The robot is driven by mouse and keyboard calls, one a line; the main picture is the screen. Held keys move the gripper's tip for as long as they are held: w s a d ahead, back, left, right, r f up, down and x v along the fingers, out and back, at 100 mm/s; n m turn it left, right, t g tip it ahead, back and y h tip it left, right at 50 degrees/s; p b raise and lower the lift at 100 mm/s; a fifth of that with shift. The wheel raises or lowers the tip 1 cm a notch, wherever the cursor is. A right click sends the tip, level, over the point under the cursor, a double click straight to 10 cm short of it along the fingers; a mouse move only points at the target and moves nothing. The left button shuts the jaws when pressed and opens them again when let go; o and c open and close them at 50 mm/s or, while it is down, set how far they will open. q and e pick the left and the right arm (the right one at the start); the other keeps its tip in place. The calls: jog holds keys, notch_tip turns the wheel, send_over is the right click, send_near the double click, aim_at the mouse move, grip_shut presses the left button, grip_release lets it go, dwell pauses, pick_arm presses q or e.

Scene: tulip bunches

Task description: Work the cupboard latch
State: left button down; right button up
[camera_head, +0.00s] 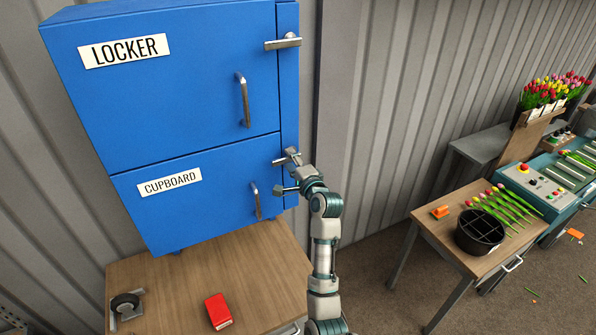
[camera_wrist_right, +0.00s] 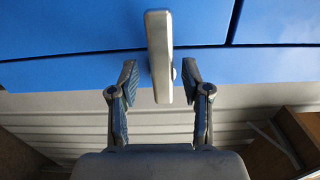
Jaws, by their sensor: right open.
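The blue cupboard (camera_head: 220,205) is the lower compartment, marked by a CUPBOARD label, and its door looks shut. Its grey metal latch (camera_head: 280,161) sits on the frame strip at the door's upper right, partly hidden by my right gripper (camera_head: 289,174). In the right wrist view the latch lever (camera_wrist_right: 159,50) reaches between the two open fingers (camera_wrist_right: 160,80), with a gap on the left and a narrower gap on the right. My left gripper is not in view.
Above is the blue locker (camera_head: 180,100) with its own latch (camera_head: 284,42) and door handle (camera_head: 243,100). The cupboard door handle (camera_head: 255,199) is just left of my gripper. Below, a wooden table (camera_head: 180,270) holds a red box (camera_head: 218,311). A side table (camera_head: 440,230) with tulips stands right.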

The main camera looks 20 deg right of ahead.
jog(key=s, duration=1)
jog(key=shift+s+d+f, duration=0.15)
jog(key=shift+s, duration=0.05)
